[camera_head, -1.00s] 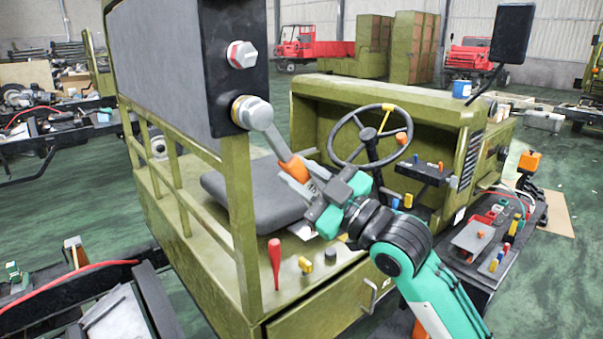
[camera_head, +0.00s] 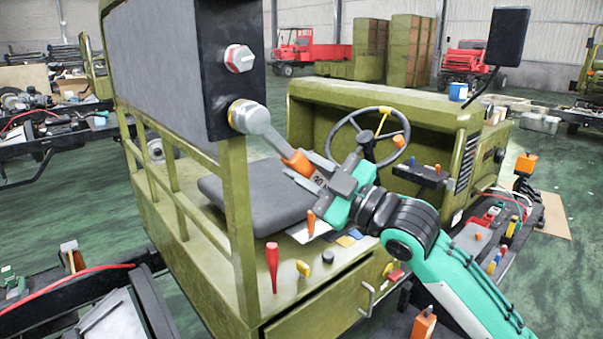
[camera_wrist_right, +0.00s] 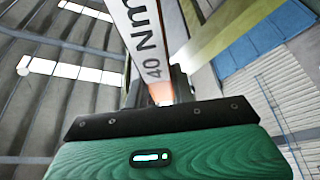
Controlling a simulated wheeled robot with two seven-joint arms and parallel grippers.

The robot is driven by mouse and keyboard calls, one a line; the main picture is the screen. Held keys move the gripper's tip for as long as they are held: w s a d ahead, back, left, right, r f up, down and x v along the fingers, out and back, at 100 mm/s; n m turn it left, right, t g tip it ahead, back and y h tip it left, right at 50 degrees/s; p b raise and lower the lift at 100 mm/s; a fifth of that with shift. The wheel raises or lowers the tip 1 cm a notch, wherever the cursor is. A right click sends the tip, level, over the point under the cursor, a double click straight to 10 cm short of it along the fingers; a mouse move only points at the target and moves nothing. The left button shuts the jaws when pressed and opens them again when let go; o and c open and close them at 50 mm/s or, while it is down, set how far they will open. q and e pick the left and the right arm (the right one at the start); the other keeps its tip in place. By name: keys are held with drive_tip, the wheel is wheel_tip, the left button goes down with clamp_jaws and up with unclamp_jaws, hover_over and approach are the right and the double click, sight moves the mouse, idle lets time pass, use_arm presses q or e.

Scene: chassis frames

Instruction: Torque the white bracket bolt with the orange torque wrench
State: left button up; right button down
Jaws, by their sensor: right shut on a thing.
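The upper bolt (camera_head: 239,58) has a grey head with a white and red collar and stands bare on the black plate (camera_head: 223,20). The wrench (camera_head: 296,162), with a grey head and shaft and an orange band, slopes down right from the lower bolt position. Its head covers that position, and a gold ring (camera_head: 236,116) shows there against the plate. My right gripper (camera_head: 312,172) is shut on the wrench handle, over the seat. In the right wrist view, the wrench's white scale (camera_wrist_right: 146,40) reads "40 Nm". My left gripper is out of view.
The olive cab's rail post (camera_head: 237,215) stands left of the wrench. The seat (camera_head: 255,190) lies below it and the steering wheel (camera_head: 366,135) behind my right gripper. A red-handled tool (camera_head: 272,262) stands upright on the sill. A mirror (camera_head: 508,36) rises at the right.

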drive_tip(key=shift+s, duration=0.1)
idle(0.3)
drive_tip(key=shift+s+d+r, duration=0.1)
drive_tip(key=shift+s+d, duration=0.8)
drive_tip(key=shift+s, duration=0.3)
